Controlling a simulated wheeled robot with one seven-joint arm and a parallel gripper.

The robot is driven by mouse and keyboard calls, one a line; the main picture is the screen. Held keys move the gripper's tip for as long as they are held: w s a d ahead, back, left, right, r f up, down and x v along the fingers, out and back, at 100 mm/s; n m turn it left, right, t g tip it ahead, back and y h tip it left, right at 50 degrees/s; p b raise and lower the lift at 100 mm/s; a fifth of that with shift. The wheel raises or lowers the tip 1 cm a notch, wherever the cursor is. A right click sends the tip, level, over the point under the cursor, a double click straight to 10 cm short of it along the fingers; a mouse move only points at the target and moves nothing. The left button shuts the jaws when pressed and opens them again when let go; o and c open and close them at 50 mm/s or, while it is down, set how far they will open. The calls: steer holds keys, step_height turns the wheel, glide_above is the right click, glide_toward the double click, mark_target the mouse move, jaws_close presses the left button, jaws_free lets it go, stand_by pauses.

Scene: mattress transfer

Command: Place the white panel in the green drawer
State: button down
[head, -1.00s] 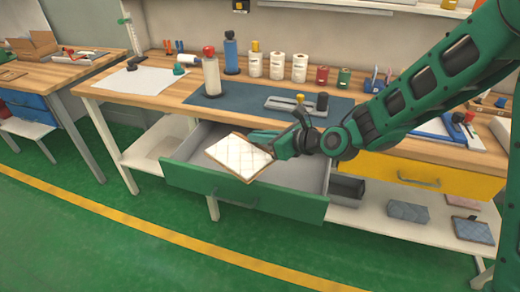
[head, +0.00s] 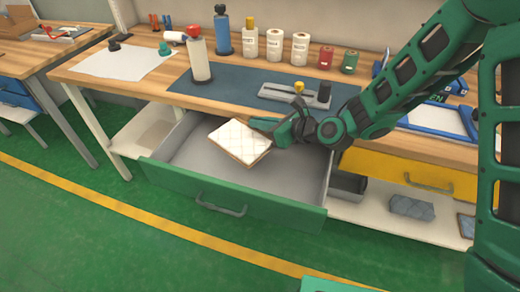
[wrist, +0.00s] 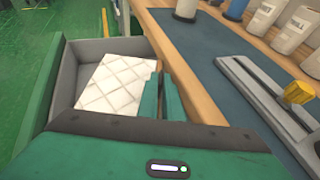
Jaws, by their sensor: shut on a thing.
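The white panel (head: 239,138) is a quilted slab with a brown edge. My gripper (head: 264,125) is shut on its right edge in the head view. The panel appears over the inside of the open green drawer (head: 232,198); I cannot tell how far it is from the drawer floor. In the wrist view the panel (wrist: 117,84) lies left of my gripper's fingers (wrist: 160,85), within the outline of the drawer's grey walls (wrist: 68,75). The fingers hide part of its right edge.
The wooden workbench (head: 135,76) with its dark mat (head: 235,91) stands above the drawer. Bottles and spools line its back. A yellow drawer (head: 415,175) is closed at the right. Grey drawer floor (head: 185,152) is bare left of the panel.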

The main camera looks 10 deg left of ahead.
step_height(320, 180, down, 12)
steer(key=shift+f, duration=0.1)
stand_by(0.5)
steer(key=c, duration=1.9)
jaws_free()
steer(key=v, duration=1.2)
